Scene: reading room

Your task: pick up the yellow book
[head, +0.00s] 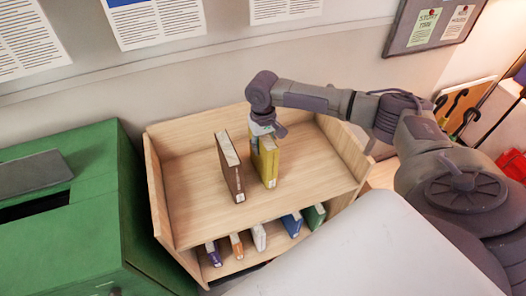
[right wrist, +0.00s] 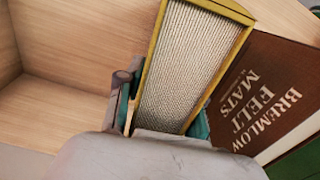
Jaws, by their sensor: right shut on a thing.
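The yellow book (head: 267,163) stands upright on the top shelf of a wooden bookcase (head: 190,207). My right gripper (head: 263,143) comes down on it from above and is shut on its upper part. In the right wrist view the yellow book (right wrist: 190,65) shows its page edges between the two fingers of my right gripper (right wrist: 165,115). I cannot tell whether its lower end still touches the shelf. My left gripper is not in view.
A brown book (head: 231,168) stands just left of the yellow one, with a gap between; its cover (right wrist: 275,95) reads "Bremlow Felt Mats". Several books, including a blue one (head: 292,224), stand on the lower shelf. A green box (head: 85,220) is at left.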

